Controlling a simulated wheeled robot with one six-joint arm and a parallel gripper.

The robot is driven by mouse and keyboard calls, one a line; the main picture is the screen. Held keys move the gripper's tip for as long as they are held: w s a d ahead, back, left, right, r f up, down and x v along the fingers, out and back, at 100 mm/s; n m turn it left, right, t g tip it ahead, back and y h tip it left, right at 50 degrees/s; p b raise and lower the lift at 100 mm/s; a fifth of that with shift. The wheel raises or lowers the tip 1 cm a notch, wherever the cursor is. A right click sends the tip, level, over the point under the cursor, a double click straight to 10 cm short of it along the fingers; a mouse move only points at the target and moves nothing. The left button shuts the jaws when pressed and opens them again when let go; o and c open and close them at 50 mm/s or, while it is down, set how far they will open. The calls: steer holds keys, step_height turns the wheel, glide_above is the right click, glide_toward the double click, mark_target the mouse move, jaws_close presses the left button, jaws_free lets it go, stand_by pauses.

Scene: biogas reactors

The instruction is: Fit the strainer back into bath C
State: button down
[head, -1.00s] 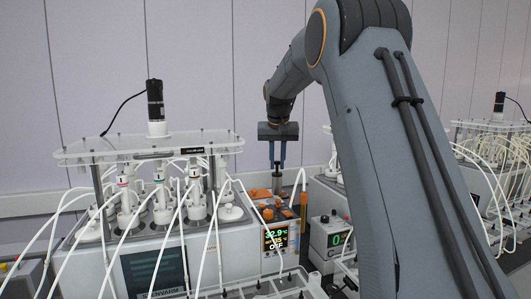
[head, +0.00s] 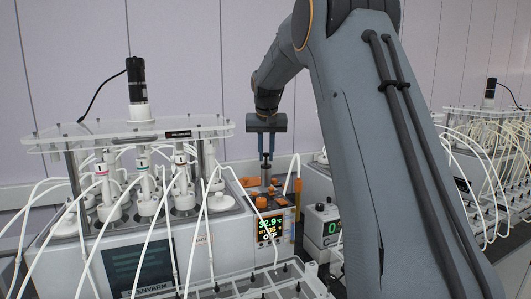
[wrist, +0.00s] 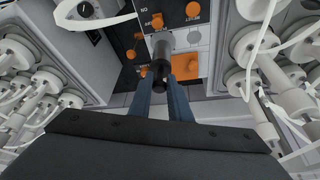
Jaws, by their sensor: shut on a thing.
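My gripper (head: 266,160) points down over the control box (head: 270,229) at the right end of the left bath (head: 205,255). It is shut on a slim grey, dark-ended cylinder, seemingly the strainer (wrist: 162,48). In the wrist view the cylinder stands between my blue-grey fingertips (wrist: 160,78), in front of a panel with orange knobs. The head view shows its lower part (head: 266,174) just above the orange fittings. I cannot tell whether it touches anything below.
Bottles with white tubes (head: 145,190) crowd the left bath, under a clear plate with a black motor (head: 136,80). An upright orange stick (head: 298,190) stands close right of my gripper. A tube rack (head: 265,285) stands in front.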

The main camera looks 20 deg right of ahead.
mark_target(266, 172)
steer(key=shift+f+b, duration=1.9)
steer(key=shift+f, duration=2.3)
steer(key=c, duration=1.6)
jaws_free()
steer(key=shift+o, duration=0.2)
steer(key=shift+r, duration=0.15)
steer(key=b+v, duration=0.2)
steer(key=v, duration=0.5)
steer(key=shift+r, duration=0.25)
steer(key=shift+s, duration=0.2)
